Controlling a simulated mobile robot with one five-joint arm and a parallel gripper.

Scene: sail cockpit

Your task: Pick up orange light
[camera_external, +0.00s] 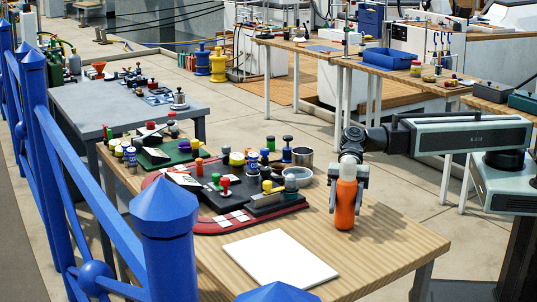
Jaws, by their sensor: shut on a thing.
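The orange light (345,205) is an upright orange cylinder with a pale top, near the right side of the wooden table. My gripper (347,183) comes down from above and is shut on the light, with its grey jaws at the light's upper part. The bottom of the light is close to the tabletop; I cannot tell whether it touches.
The wooden table (390,245) has a white sheet (280,258) at the front and a dark, red-edged tray (222,227) with small coloured items to the left. A metal pot (303,157) stands behind. Blue railings (168,225) line the left. The table's right front is bare.

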